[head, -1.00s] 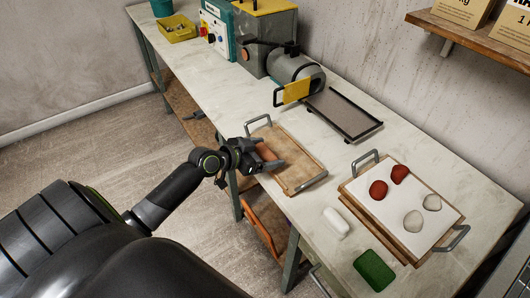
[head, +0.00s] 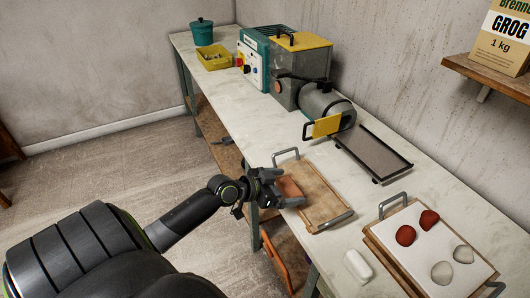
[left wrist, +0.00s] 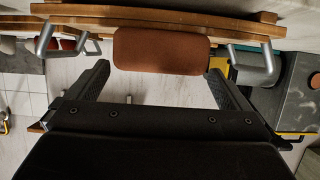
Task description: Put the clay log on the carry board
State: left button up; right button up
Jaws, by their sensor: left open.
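The clay log (head: 289,188) is a reddish-brown cylinder at the near left part of the wooden carry board (head: 325,205), which has a grey metal handle at each end. In the left wrist view the log (left wrist: 160,50) lies across the view just beyond my fingertips, against the board's edge (left wrist: 100,14). My left gripper (head: 284,190) is at the log in the head view; in the left wrist view its two fingers (left wrist: 158,80) stand apart with nothing between them. The fingers hide part of the log in the head view. My right gripper is not in view.
A second board with a white sheet (head: 460,284) holds red and pale clay lumps at the right. A white block (head: 357,265) lies between the boards. Behind stand a grey machine (head: 300,70) and its dark outfeed tray (head: 372,150). A shelf (head: 500,68) juts from the wall.

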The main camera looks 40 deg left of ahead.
pick_arm(q)
jog(key=v, duration=1)
jog(key=shift+a, duration=0.1)
